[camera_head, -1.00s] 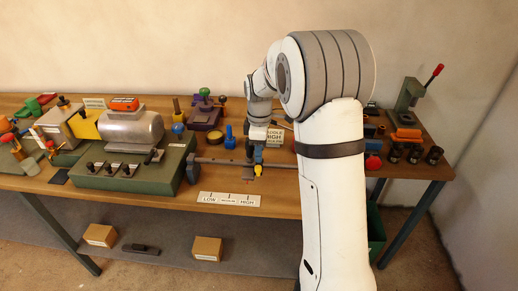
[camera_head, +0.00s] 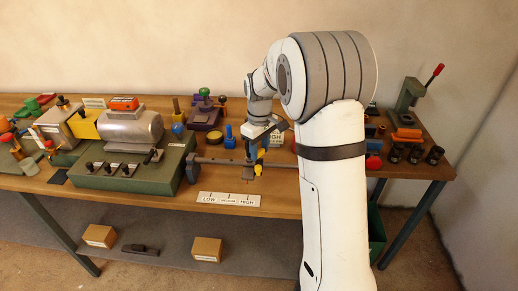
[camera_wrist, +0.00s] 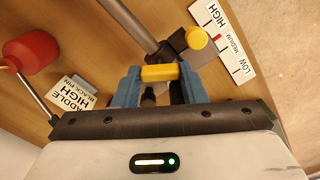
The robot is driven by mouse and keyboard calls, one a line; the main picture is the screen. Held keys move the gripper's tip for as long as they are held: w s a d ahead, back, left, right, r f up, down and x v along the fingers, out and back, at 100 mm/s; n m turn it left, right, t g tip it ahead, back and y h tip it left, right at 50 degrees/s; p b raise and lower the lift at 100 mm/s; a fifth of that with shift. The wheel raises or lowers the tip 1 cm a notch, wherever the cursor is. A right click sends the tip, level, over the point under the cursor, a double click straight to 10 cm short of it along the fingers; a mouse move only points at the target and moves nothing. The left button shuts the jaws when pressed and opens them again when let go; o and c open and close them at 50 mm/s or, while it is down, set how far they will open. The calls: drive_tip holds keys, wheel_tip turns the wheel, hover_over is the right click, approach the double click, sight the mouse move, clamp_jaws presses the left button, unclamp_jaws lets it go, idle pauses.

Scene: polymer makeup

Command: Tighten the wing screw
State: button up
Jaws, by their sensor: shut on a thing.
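The yellow wing screw (camera_wrist: 160,73) sits between the two blue fingers of my gripper (camera_wrist: 159,80) in the wrist view. The fingers are shut on its wings from both sides. A dark shaft shows just behind it. A grey rod (camera_wrist: 128,22) runs to a dark block (camera_wrist: 168,50) beside the screw. A round yellow knob (camera_wrist: 196,38) stands just right of my fingertips, apart from them.
A white LOW-MEDIUM-HIGH scale (camera_head: 229,199) lies in front of the rod. A green box with black knobs (camera_head: 128,170) stands left. A sign (camera_wrist: 72,95) and a red knob (camera_wrist: 30,52) are left in the wrist view. A lever press (camera_head: 408,98) stands at right.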

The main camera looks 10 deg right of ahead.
sight(259, 151)
drive_tip(key=shift+w+r, duration=0.1)
drive_tip(key=shift+r, duration=0.05)
idle(0.3)
drive_tip(key=o, duration=0.7)
drive_tip(key=shift+r, duration=3.85)
